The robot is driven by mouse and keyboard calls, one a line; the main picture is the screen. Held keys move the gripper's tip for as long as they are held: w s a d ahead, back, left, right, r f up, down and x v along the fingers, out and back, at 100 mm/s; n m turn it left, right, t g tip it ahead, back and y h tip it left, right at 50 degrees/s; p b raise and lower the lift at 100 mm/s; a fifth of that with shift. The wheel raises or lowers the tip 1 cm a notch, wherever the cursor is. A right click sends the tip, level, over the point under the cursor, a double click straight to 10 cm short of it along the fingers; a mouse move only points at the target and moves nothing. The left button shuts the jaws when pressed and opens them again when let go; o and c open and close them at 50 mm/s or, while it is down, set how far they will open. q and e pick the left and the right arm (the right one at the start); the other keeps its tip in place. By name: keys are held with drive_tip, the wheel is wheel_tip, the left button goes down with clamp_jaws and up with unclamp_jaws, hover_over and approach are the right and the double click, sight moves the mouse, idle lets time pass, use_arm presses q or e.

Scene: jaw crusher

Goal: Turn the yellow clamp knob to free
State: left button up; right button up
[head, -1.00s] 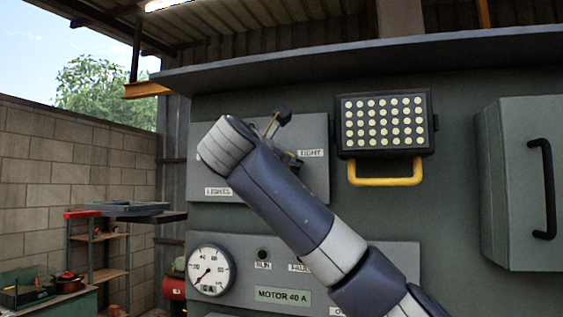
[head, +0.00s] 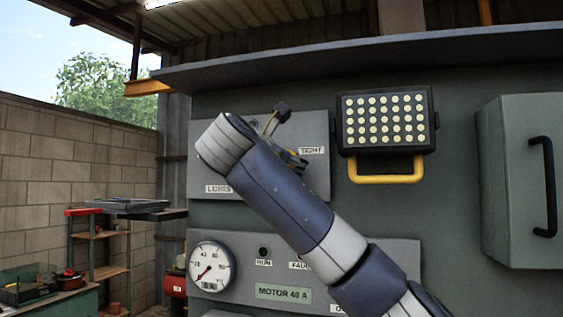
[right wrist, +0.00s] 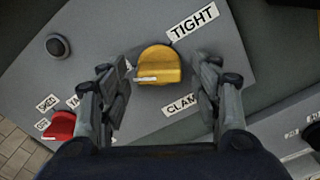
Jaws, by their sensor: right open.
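The yellow clamp knob (right wrist: 158,66) is on a grey panel in the right wrist view, between a TIGHT label (right wrist: 193,23) above right and a CLAMP label (right wrist: 182,105) below right. A white mark on the knob lies toward its lower left side. My right gripper (right wrist: 163,76) is open, with one finger on each side of the knob and gaps showing between. In the head view my right forearm covers the knob, and only a bit of the gripper (head: 290,158) shows. My left gripper is in neither view.
A red knob (right wrist: 61,127) and a dark round button (right wrist: 57,46) are on the same panel. In the head view a lamp with a yellow handle (head: 386,125) is at right, a gauge (head: 210,267) below, and a cabinet with a black handle (head: 545,190) at far right.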

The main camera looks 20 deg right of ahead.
drive_tip(key=v, duration=1.1)
drive_tip(key=shift+s+a, duration=0.15)
drive_tip(key=shift+a, duration=0.1)
